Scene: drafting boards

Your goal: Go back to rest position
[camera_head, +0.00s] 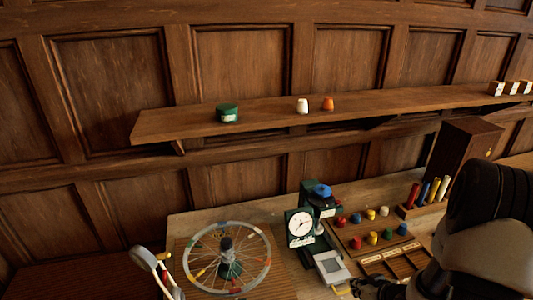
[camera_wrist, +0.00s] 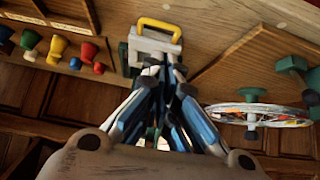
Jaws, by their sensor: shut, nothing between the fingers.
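My gripper (camera_wrist: 166,75) fills the lower middle of the wrist view, its fingers together with nothing between them. Just past its fingertips in that view is a light grey box with a yellow handle (camera_wrist: 172,27); I cannot tell the gap between them. In the head view my dark and grey arm stands at the lower right, and only part of my gripper (camera_head: 362,287) shows near the bottom edge, beside the light grey device (camera_head: 332,267).
A wheel on a green stand (camera_head: 228,258) is left of a dial gauge (camera_head: 300,226). Coloured pegs (camera_head: 373,238) stand on a board, with tubes (camera_head: 424,193) and a brown box (camera_head: 463,152) behind. A wall shelf (camera_head: 265,112) bears a green tin (camera_head: 228,113) and small items.

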